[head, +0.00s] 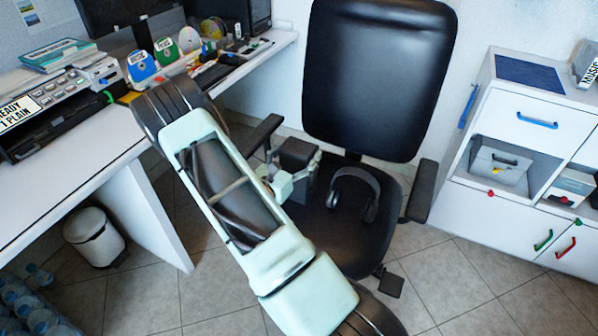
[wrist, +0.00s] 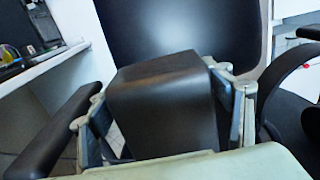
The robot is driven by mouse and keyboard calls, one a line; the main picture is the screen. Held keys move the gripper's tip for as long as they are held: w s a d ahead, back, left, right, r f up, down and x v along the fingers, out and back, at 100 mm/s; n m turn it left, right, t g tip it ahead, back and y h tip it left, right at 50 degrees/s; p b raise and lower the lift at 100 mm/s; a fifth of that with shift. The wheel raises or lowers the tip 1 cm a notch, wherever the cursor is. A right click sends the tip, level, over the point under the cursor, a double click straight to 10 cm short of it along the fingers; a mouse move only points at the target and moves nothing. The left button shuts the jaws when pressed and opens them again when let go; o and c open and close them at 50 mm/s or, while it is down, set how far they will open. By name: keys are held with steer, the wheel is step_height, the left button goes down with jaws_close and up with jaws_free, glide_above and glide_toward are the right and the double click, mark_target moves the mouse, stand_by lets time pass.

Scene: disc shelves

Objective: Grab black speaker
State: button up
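The black speaker (head: 296,153) is a dark box above the office chair's seat, in front of the backrest. In the wrist view the black speaker (wrist: 165,105) fills the middle, between the two fingers of my gripper (wrist: 162,115). The fingers lie close along its left and right sides, and my gripper looks shut on it. In the head view my gripper (head: 292,180) reaches it from the front. The speaker's underside is hidden, so I cannot tell whether it touches the seat.
Black headphones (head: 354,190) lie on the seat of the chair (head: 375,80), right of the speaker. Armrests flank it (head: 262,134) (head: 421,190). A white desk (head: 60,180) stands left, a white cabinet (head: 480,205) right. A bin (head: 92,236) stands under the desk.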

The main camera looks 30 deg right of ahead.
steer(key=c, duration=1.5)
steer(key=shift+c, duration=0.5)
steer(key=shift+r, duration=0.15)
